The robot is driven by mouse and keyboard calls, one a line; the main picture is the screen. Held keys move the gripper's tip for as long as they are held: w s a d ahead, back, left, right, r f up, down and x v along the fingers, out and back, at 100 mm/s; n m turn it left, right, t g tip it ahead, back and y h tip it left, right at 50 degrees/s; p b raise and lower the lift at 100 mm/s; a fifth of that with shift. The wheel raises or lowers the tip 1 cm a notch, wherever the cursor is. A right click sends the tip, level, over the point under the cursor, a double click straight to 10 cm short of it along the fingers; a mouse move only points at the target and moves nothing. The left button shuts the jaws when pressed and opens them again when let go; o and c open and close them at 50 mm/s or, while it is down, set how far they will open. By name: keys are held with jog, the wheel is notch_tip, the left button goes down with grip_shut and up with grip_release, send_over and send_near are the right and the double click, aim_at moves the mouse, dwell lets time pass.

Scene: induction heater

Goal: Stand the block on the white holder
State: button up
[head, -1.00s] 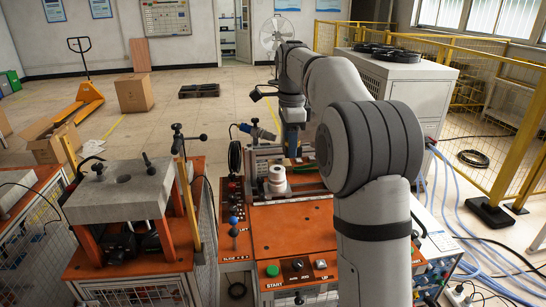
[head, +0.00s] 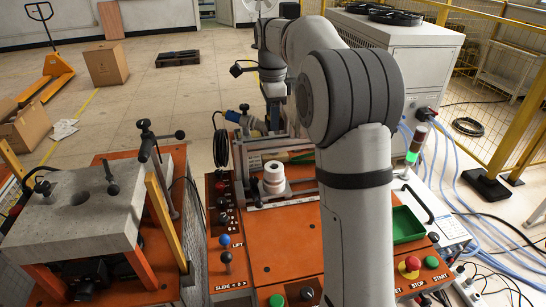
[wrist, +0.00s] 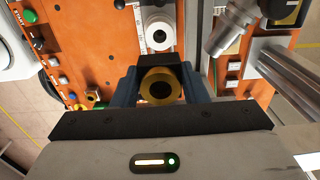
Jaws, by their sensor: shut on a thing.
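The block (wrist: 161,86) shows in the wrist view as a brass-coloured ring around a dark hole, with a dark part behind it. My gripper (wrist: 163,88) is shut on it, with a blue finger on either side. The white holder (wrist: 158,33) is a round white piece with a hole, just beyond the block in the wrist view and apart from it. In the head view the white holder (head: 273,176) stands upright on the machine. My gripper (head: 274,122) is behind it there, and the block cannot be made out.
The orange machine top (head: 275,235) carries buttons, levers and a green tray (head: 407,224). A metal cylinder (wrist: 232,28) and rods lie right of the holder in the wrist view. A grey slab stand (head: 120,205) is at left. A white cabinet (head: 400,65) stands at back right.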

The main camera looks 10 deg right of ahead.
notch_tip(320, 180, down, 13)
jog(key=shift+f+p, duration=0.2)
jog(key=shift+p, duration=0.15)
jog(key=shift+f, duration=0.1)
jog(key=o, duration=1)
jog(key=shift+c, duration=0.2)
notch_tip(320, 180, up, 12)
jog(key=shift+r+b, duration=0.1)
jog(key=shift+b, duration=0.25)
jog(key=shift+s, duration=0.1)
